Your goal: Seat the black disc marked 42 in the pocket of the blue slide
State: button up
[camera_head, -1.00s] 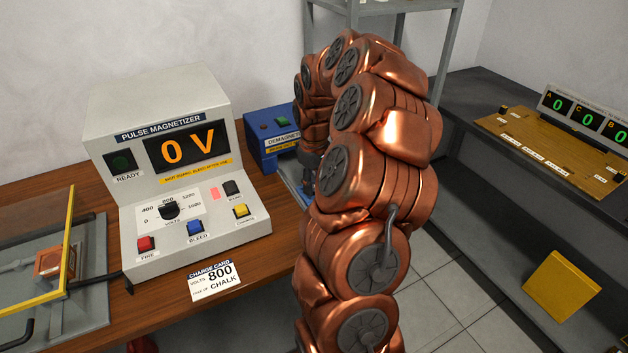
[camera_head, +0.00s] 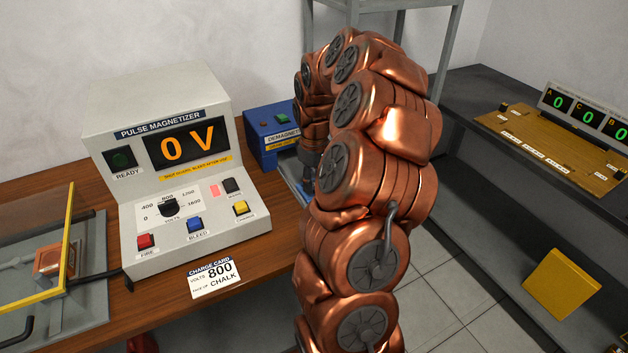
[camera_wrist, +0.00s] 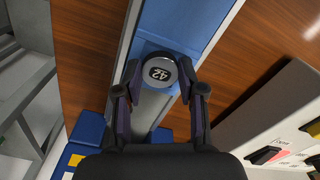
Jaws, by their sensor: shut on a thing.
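The disc is over the blue slide (camera_wrist: 185,22), which runs between grey rails. The disc and fingers cover the spot beneath, so I cannot tell whether the disc is in the pocket or above it. In the head view, my copper arm hides the disc and most of the slide beside the blue demagnetizer (camera_head: 262,125).
The pulse magnetizer (camera_head: 180,170) stands left of my arm and reads 0 V. A charge card (camera_head: 212,278) reading 800 and CHALK lies in front of it. A yellow-framed guard (camera_head: 68,240) is at far left. A dark bench with a wooden board (camera_head: 550,150) is at right.

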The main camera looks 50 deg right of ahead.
jog(key=shift+f, duration=0.1)
jog(key=o, duration=1.1)
jog(key=c, duration=0.5)
jog(key=shift+r+p, duration=0.45)
jog(key=shift+r, duration=1.8)
